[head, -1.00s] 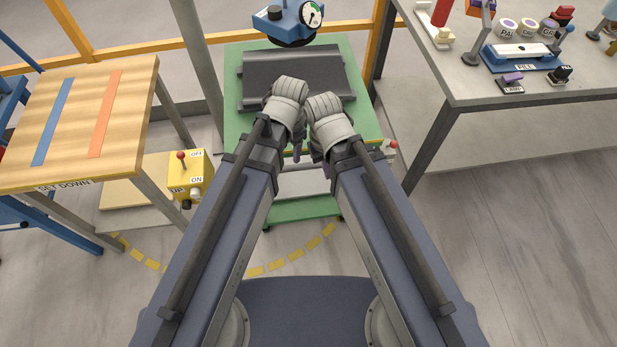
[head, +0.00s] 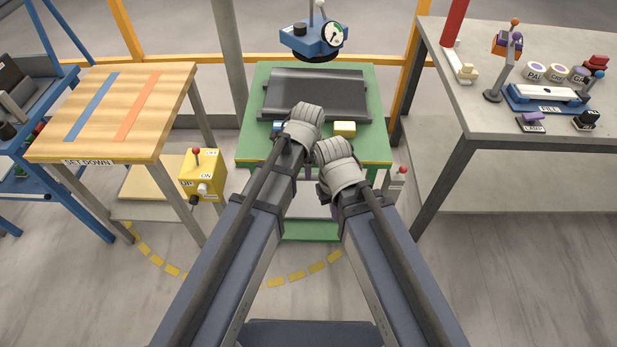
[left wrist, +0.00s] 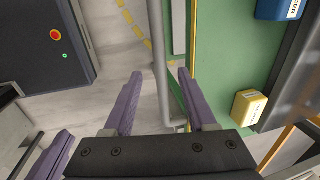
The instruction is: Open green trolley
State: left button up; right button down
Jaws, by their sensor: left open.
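The green trolley (head: 375,151) stands ahead of me in the head view, with a dark ribbed slab (head: 315,88) on its top. In the left wrist view its green surface (left wrist: 225,70) has a grey bar (left wrist: 160,50) running alongside its edge. My left gripper (left wrist: 160,73) is open, with the bar showing between its purple fingers; I cannot tell whether it touches them. In the head view my left fingers are hidden behind the wrist. My right gripper (head: 334,211) is near the trolley's front, mostly hidden by its own wrist. A purple finger (left wrist: 52,156) shows at lower left in the wrist view.
A blue block (left wrist: 278,9) and a yellow block (head: 345,129) lie on the trolley top. A wooden set-down table (head: 100,140) and a yellow switch box (head: 202,176) are at left. A grey workbench (head: 540,130) stands at right. A blue gauge device (head: 312,40) is behind the slab.

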pick_arm(q)
jog(key=f+b, duration=0.2)
jog(key=f, duration=0.1)
jog(key=w+f+b, duration=0.1)
jog(key=f+b, duration=0.2)
jog(key=shift+w, duration=0.1)
jog(key=shift+r, duration=0.1)
grip_shut()
dwell(1.2)
